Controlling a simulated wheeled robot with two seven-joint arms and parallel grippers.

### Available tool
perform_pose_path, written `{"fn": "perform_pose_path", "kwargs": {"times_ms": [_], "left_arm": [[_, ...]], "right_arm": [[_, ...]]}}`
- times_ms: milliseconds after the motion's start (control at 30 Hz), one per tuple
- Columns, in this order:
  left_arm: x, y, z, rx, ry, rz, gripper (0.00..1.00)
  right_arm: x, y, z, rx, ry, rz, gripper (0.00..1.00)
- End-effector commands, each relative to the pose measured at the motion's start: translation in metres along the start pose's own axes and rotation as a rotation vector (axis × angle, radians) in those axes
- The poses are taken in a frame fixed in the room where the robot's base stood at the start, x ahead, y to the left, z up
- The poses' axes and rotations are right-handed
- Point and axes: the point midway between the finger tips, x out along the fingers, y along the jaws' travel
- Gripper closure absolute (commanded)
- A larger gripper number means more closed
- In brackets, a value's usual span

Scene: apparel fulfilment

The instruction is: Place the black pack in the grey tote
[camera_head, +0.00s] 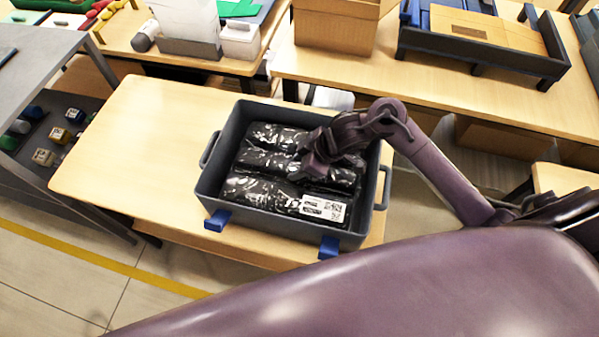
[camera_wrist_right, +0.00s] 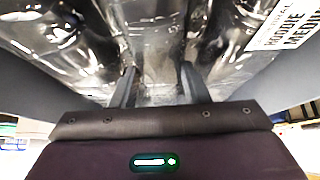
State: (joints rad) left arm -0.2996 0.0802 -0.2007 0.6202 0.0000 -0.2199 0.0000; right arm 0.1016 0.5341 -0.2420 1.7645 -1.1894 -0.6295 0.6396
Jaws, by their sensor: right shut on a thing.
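The grey tote (camera_head: 209,185) stands on the wooden table with several shiny black packs in it. One black pack (camera_head: 262,192) lies along the tote's near side and bears a white label (camera_head: 323,208). Other black packs (camera_head: 270,137) lie behind it. My right gripper (camera_head: 318,172) reaches into the tote from the right, low over the packs. In the right wrist view its two fingers (camera_wrist_right: 158,85) are shut on glossy black wrapping between them. Which pack they hold is partly hidden by the gripper. My left gripper is not in view.
The wooden table (camera_head: 135,150) has free room left of the tote. A back table holds a cardboard box (camera_head: 335,25) and a blue-and-dark rack (camera_head: 480,40). A grey shelf with small items stands at left.

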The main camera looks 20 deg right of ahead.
Motion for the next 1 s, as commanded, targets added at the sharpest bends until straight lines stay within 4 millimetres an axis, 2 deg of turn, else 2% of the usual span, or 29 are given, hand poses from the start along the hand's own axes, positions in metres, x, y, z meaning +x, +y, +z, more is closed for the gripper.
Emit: {"fn": "perform_pose_path", "kwargs": {"times_ms": [300,700,733,900,1000], "left_arm": [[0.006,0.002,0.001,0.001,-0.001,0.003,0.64],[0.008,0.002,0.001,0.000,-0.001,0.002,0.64],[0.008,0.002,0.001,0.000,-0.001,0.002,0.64],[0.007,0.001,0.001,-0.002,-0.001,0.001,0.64],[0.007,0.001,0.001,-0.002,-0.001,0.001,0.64]], "right_arm": [[0.033,0.000,0.021,0.002,0.003,0.000,1.00],[0.037,0.000,0.023,0.000,0.002,0.001,1.00],[0.038,-0.001,0.025,0.000,-0.001,-0.001,0.57],[0.037,-0.001,0.024,0.001,0.000,-0.001,0.37],[0.037,-0.001,0.024,0.001,0.000,-0.001,0.37]]}}
